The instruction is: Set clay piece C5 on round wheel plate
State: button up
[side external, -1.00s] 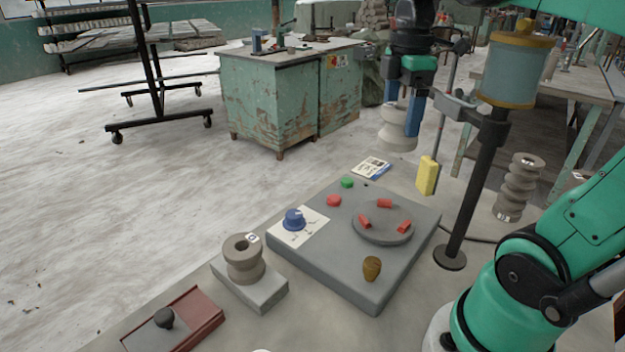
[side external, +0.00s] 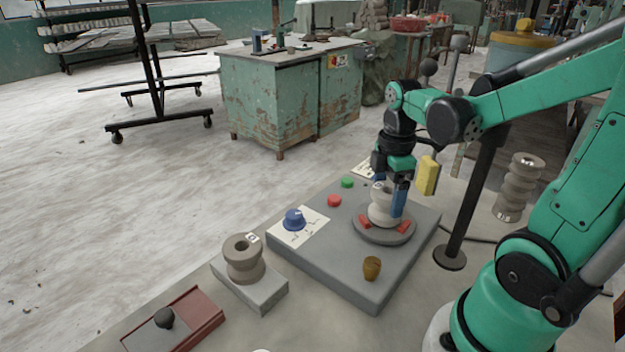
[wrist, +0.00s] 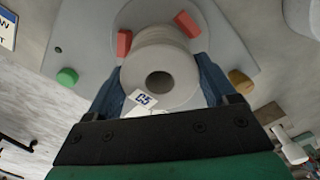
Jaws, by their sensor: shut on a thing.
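Clay piece C5 (side external: 383,206) is a pale grey, waisted ring form with a hole in its top. It stands upright over the middle of the round wheel plate (side external: 358,236), between red blocks; whether it touches the plate is hard to tell. In the wrist view clay piece C5 (wrist: 150,55) shows its tag beside the hole. My gripper (side external: 388,203) is shut on it, with a blue finger on either side. The wrist view shows my gripper (wrist: 160,88) gripping it too. The plate's far side is partly hidden by the piece.
The grey wheel base has a blue knob (side external: 294,219), a red button (side external: 334,200), a green button (side external: 347,182) and a brown knob (side external: 372,268). Another clay piece (side external: 243,258) stands on a block at left.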

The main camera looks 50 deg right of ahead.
aim_at(388, 190)
jog(key=shift+f, duration=0.3)
jog(key=o, duration=1.4)
notch_tip(388, 190, up, 12)
jog(key=w+a+f+m+t, duration=0.1)
jog(key=a+f+m+t, duration=0.1)
jog(key=a+m, duration=0.1)
jog(key=w+a+f+m+t, duration=0.1)
jog(key=a+f+m+t, duration=0.1)
jog(key=a+m, duration=0.2)
jog(key=w+a+f+m+t, duration=0.2)
jog(key=a+f+m+t, duration=0.1)
jog(key=a, duration=0.2)
